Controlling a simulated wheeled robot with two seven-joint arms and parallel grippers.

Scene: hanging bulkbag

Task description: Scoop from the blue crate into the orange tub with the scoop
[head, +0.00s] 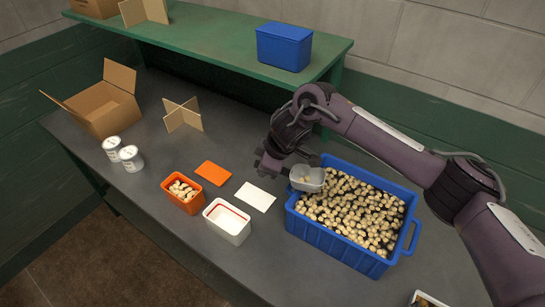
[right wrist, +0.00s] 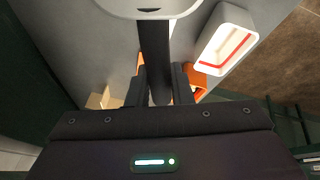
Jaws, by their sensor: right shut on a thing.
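The blue crate (head: 335,238) stands at the right of the bench, filled with many small pale nut-like pieces. The orange tub (head: 184,203) stands left of it and holds some pale pieces; part of it shows behind my fingers in the right wrist view (right wrist: 202,78). My right gripper (head: 270,165) is shut on the dark handle (right wrist: 154,50) of the scoop. The scoop's pale grey bowl (head: 308,180) is over the crate's back left corner, with a few pieces visible in it. Its rim shows at the top of the right wrist view. My left gripper is not in view.
A white tub (head: 228,230) with a red line inside stands between the orange tub and the crate. An orange lid (head: 213,173) and a white lid (head: 255,197) lie flat behind the tubs. Cans (head: 131,160), a cardboard divider (head: 183,116) and an open box (head: 103,103) stand farther left.

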